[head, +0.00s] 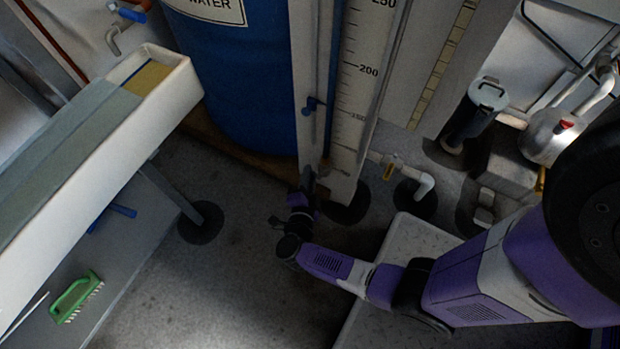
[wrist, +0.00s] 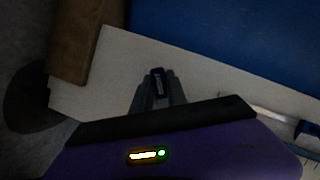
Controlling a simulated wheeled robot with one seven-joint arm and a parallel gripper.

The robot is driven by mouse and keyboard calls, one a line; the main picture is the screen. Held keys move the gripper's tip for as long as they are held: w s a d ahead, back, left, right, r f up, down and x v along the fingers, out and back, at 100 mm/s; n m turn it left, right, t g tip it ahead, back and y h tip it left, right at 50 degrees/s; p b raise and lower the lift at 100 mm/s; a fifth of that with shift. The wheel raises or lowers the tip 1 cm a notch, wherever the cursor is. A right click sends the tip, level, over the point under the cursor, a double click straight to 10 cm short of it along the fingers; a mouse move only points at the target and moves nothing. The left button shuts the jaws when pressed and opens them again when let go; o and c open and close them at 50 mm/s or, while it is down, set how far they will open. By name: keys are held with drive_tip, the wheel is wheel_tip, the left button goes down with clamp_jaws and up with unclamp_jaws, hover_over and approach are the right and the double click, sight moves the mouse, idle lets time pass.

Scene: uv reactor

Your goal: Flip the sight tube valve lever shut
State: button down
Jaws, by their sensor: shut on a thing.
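The sight tube (head: 328,70) runs down the front of a white board with a printed scale (head: 357,90), left of the numbers. My gripper (head: 308,182) is at the foot of this board, low near the floor. In the wrist view my gripper (wrist: 158,80) is in front of the white board, its fingers close together on a small dark piece (wrist: 158,88), which seems to be the valve lever. Its angle cannot be told. In the head view my gripper and wrist hide the lower valve. A small blue fitting (head: 312,103) sits higher on the tube.
A blue water barrel (head: 235,75) stands behind the board. A white trough (head: 110,165) is on the left. A pale speckled block (head: 415,245) lies beneath my arm. Floor at centre-left is clear.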

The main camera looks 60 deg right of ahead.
drive_tip(key=m+b, duration=0.1)
drive_tip(key=m+t+b, duration=0.1)
drive_tip(key=b, duration=0.1)
drive_tip(key=shift+w+r+m+h, duration=0.2)
drive_tip(key=shift+m+h, duration=0.1)
drive_tip(key=shift+w+r+m+t+h+b, duration=0.1)
drive_tip(key=shift+r+m+t+h+b, duration=0.2)
drive_tip(key=shift+m+b, duration=0.3)
drive_tip(key=shift+r+m+t+h+b, duration=0.2)
drive_tip(key=shift+r+m+b, duration=0.2)
drive_tip(key=shift+m, duration=0.4)
drive_tip(key=c, duration=1.3)
unclamp_jaws()
drive_tip(key=shift+a+r, duration=0.1)
drive_tip(key=p+v, duration=0.1)
drive_tip(key=v, duration=0.6)
drive_tip(key=shift+a+p, duration=0.3)
